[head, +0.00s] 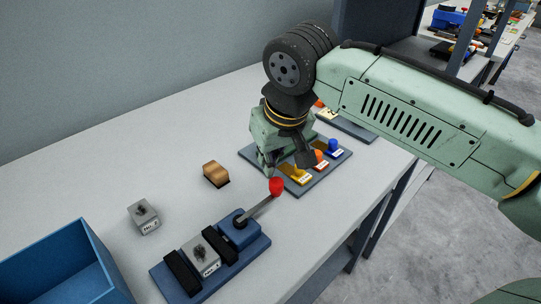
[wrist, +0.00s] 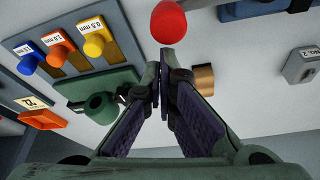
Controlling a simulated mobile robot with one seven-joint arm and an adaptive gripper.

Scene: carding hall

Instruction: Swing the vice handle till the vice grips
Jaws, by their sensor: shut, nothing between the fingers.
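The blue vice (head: 262,243) sits near the front edge of the table. A grey labelled block (head: 203,256) lies between its two black jaws; I cannot tell whether both touch it. The vice handle (head: 262,207) is a grey lever slanting to the upper right, ending in a red knob (head: 276,186). My gripper (head: 268,174) is shut and empty, pointing down close beside the knob on its far side. In the wrist view the shut fingertips (wrist: 163,66) are just below the red knob (wrist: 168,20); I cannot tell whether they touch it.
A board (head: 318,179) with yellow, orange and blue knobs lies behind my gripper. A brown block (head: 216,173) and a second grey block (head: 143,217) stand on the table. A blue bin (head: 100,262) is at the left. The table between them is clear.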

